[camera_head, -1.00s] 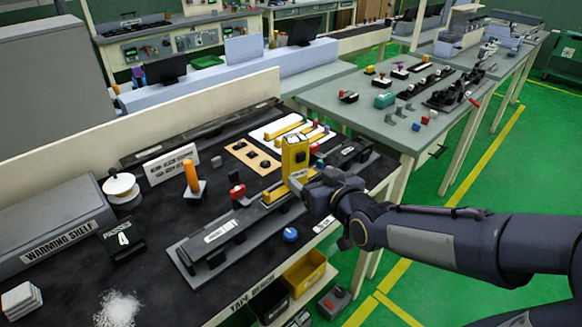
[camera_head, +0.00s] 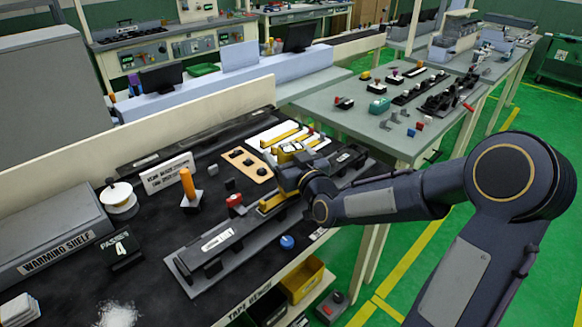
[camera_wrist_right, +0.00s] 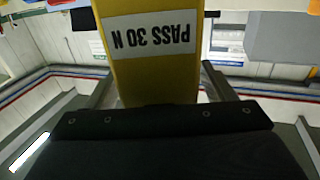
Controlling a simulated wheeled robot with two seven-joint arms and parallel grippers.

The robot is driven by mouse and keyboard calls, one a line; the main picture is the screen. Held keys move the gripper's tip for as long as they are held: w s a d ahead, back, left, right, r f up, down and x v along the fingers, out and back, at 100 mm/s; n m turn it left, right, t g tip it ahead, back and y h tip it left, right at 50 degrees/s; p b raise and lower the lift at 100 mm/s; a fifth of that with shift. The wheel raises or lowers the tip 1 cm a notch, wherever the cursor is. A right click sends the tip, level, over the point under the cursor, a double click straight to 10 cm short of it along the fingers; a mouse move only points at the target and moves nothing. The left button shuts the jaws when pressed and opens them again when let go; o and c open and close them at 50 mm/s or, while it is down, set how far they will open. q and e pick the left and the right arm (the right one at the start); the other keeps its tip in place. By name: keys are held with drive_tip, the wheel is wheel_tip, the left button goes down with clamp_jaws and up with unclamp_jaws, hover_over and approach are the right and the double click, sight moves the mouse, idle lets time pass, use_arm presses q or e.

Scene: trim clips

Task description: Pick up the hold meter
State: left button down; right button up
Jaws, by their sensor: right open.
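The hold meter (camera_wrist_right: 150,55) is a yellow block with a white label reading PASS 30 N, upside down in the right wrist view. It stands between the two fingers of my right gripper (camera_wrist_right: 160,90), which are apart. In the head view my right gripper (camera_head: 288,178) is low over the far end of the grey rail fixture. It covers much of the yellow meter there, so contact is hard to tell. My left gripper is not in view.
The grey rail fixture (camera_head: 222,240) lies along the dark bench. A blue knob (camera_head: 287,242), a red-topped block (camera_head: 235,201) and an orange-handled tool (camera_head: 188,184) are nearby. A tan board (camera_head: 246,165) and yellow strips lie behind.

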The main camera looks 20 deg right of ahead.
drive_tip(key=c, duration=1.3)
drive_tip(key=shift+r, duration=0.5)
wheel_tip(320, 180, up, 3)
drive_tip(key=shift+f, duration=0.2)
drive_tip(key=s+d+r, duration=0.1)
drive_tip(key=s+r, duration=0.2)
drive_tip(key=s, duration=0.1)
drive_tip(key=s+d+r+p, duration=0.1)
drive_tip(key=s+d+r, duration=0.1)
drive_tip(key=s, duration=0.3)
drive_tip(key=s+d+r, duration=0.1)
drive_tip(key=s+r, duration=0.3)
drive_tip(key=shift+s+d+r+p, duration=0.15)
drive_tip(key=shift+s+d+p, duration=0.1)
drive_tip(key=shift+p, duration=0.1)
